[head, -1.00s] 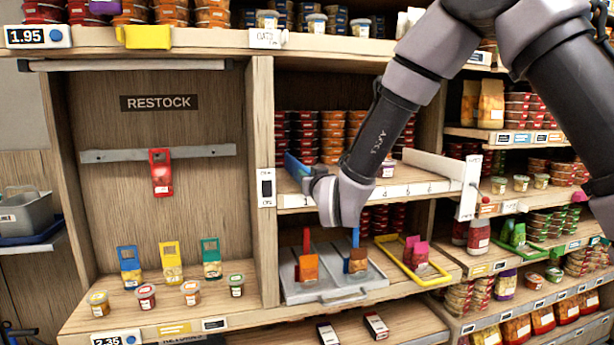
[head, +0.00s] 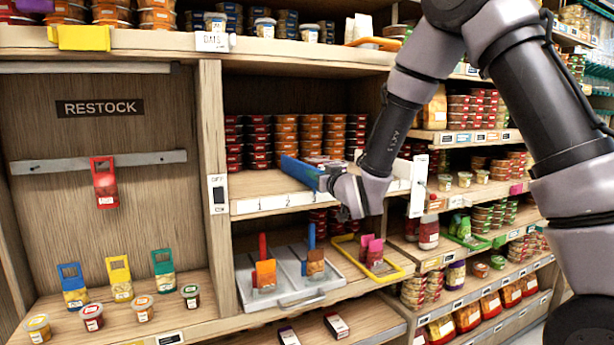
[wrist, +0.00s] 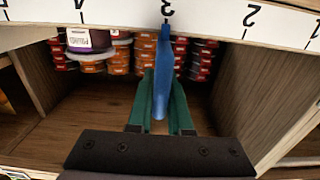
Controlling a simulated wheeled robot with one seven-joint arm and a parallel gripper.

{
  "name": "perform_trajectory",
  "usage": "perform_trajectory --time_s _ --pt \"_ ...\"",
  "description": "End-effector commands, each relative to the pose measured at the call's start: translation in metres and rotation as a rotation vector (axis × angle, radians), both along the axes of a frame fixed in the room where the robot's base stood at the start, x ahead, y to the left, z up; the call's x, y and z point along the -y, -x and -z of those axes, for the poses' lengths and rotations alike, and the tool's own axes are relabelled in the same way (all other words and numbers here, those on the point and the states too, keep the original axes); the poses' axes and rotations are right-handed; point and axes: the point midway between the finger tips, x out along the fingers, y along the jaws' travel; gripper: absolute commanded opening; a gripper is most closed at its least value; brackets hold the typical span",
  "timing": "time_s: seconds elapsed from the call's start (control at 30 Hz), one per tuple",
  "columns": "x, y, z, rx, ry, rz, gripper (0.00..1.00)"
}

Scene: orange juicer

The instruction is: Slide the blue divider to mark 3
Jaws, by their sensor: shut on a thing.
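The blue divider (head: 302,173) stands on the middle shelf, running from front to back, with marks 1 and 2 on the white strip (head: 272,203) to its left. In the wrist view the divider (wrist: 165,55) lines up with the printed 3 on the strip (wrist: 205,14), or very nearly so. My gripper's green fingers (wrist: 161,90) are on both sides of the divider, shut on it. In the head view my gripper (head: 347,193) is at the divider's front end, and its fingertips are hidden.
A white upright divider (head: 418,183) stands at the shelf's right end. Stacked tubs (head: 284,140) fill the back of the shelf. Below are a grey tray (head: 312,291) with orange and blue-handled items and a yellow-framed tray (head: 401,270).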

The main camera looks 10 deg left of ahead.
Motion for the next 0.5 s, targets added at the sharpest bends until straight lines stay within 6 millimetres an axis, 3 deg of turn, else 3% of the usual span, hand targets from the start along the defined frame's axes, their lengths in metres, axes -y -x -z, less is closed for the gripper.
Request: perform_trajectory --time_s 0.27,0.3,0.37,0.5 --pt "0.0003 0.0002 0.0008 -0.002 0.001 0.000 0.00" --pt "0.0003 0.0002 0.0008 -0.002 0.001 0.000 0.29" --pt "0.0002 0.0001 0.0007 -0.002 0.001 0.000 0.47" --pt "0.0001 0.0001 0.0005 -0.001 0.001 0.000 0.47"
